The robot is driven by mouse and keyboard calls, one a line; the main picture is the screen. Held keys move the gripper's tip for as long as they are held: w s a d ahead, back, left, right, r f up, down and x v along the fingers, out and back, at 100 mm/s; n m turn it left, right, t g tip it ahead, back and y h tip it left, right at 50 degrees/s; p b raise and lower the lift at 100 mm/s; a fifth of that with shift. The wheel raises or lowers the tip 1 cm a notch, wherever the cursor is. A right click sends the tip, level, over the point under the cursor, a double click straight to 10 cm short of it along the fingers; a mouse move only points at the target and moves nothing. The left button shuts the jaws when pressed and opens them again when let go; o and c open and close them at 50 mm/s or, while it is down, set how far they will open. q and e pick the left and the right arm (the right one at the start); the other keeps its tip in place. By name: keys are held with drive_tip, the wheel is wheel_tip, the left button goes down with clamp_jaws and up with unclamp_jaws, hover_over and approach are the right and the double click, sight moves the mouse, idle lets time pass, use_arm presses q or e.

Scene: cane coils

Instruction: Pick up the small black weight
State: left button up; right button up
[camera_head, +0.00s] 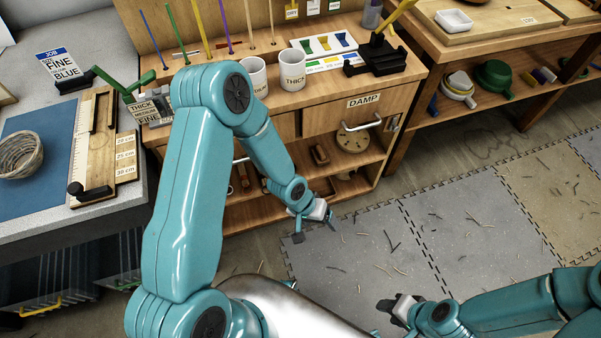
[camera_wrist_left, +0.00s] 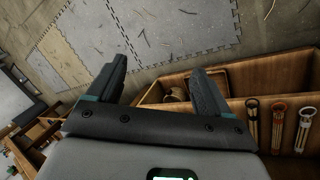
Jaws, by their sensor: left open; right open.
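No thing shows plainly as a small black weight. A small black knob-like piece (camera_head: 75,189) sits at the near left end of the wooden measuring board (camera_head: 95,198); I cannot tell whether it is the weight. My left gripper (camera_head: 315,229) is open and empty, low in front of the wooden cabinet. In the left wrist view its two dark fingers (camera_wrist_left: 162,66) stand apart with nothing between them. My right gripper (camera_head: 383,318) is open and empty above the floor mats at the bottom of the head view.
A black stand (camera_head: 376,56) and two white cups (camera_head: 292,70) are on the cabinet top. A woven coil (camera_head: 20,155) lies on a blue mat (camera_head: 45,137) at left. The cabinet's DAMP drawer (camera_head: 350,114) is above open shelves. Grey floor mats (camera_head: 385,240) hold scattered cane scraps.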

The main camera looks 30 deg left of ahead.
use_arm(q)
drive_tip(key=w+a+f+n+t+y+b, duration=0.1)
drive_tip(key=w+a+f+y+b, duration=0.1)
drive_tip(key=w+a+f+b, duration=0.5)
drive_tip(key=w+a+f+n+t+y+b, duration=0.1)
drive_tip(key=w+a+f+y+b, duration=0.1)
drive_tip(key=w+a+f+b, duration=0.5)
drive_tip(key=w+a+f+n+t+y+b, duration=0.1)
drive_tip(key=w+a+f+y+b, duration=0.1)
drive_tip(key=w+a+f+b, duration=0.4)
drive_tip(key=shift+w+a+f+t+y+b, duration=0.15)
drive_tip(key=shift+w+a+f+y+b, duration=0.05)
drive_tip(key=shift+w+a+b, duration=0.85)
drive_tip(key=shift+w+a+f+t+y+b, duration=0.2)
drive_tip(key=shift+w+a+b, duration=0.5)
drive_tip(key=shift+a+b, duration=0.5)
drive_tip(key=b+x, duration=0.1)
drive_tip(key=x, duration=0.4)
drive_tip(key=shift+f, duration=0.25)
drive_tip(key=shift+r, duration=0.1)
drive_tip(key=c, duration=1.3)
drive_tip(key=shift+r, duration=0.1)
drive_tip(key=shift+c, duration=0.2)
